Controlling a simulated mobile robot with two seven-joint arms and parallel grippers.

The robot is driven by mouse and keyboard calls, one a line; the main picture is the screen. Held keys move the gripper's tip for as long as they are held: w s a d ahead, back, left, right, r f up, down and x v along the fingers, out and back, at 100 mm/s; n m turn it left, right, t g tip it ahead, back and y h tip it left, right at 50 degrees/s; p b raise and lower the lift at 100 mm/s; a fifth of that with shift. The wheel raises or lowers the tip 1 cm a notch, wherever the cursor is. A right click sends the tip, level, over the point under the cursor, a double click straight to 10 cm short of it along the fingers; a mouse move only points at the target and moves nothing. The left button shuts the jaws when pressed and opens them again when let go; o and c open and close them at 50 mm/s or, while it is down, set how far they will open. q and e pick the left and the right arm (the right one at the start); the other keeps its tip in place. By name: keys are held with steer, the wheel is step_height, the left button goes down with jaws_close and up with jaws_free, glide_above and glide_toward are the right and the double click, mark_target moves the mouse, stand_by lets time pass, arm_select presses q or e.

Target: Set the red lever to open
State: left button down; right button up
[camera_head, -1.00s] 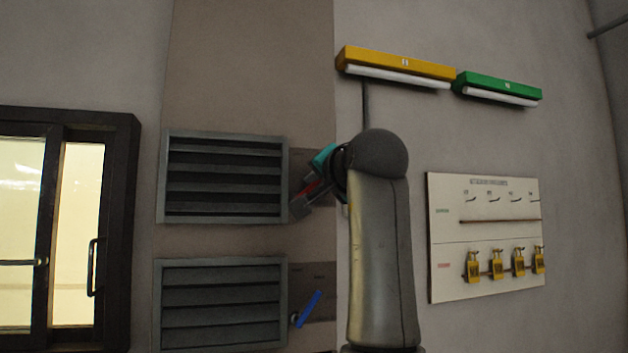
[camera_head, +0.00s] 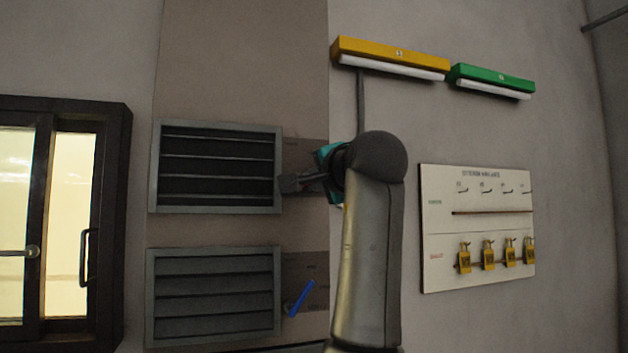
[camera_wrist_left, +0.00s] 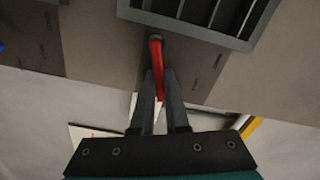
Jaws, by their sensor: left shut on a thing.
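The red lever (camera_wrist_left: 156,52) shows in the left wrist view, next to a corner of a louvre vent (camera_wrist_left: 190,30). My left gripper (camera_wrist_left: 161,76) is shut on it, with one finger on each side and the lever's end between them. In the head view, my left gripper (camera_head: 292,184) lies nearly level at the right edge of the upper louvre vent (camera_head: 277,150), and hides the lever there. The upper vent's slats look thin with wide dark gaps. My right gripper is not in view.
A lower louvre vent (camera_head: 275,293) with flatter-looking slats has a blue lever (camera_head: 300,298) beside it, tilted. A white board (camera_head: 480,228) with yellow padlocks hangs at right. Yellow (camera_head: 390,58) and green (camera_head: 492,80) lamps are above.

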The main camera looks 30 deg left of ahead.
arm_select(q)
steer(key=c, duration=0.9)
jaws_free()
steer(key=shift+d, duration=0.15)
steer(key=b+v, duration=0.5)
steer(key=v, duration=1)
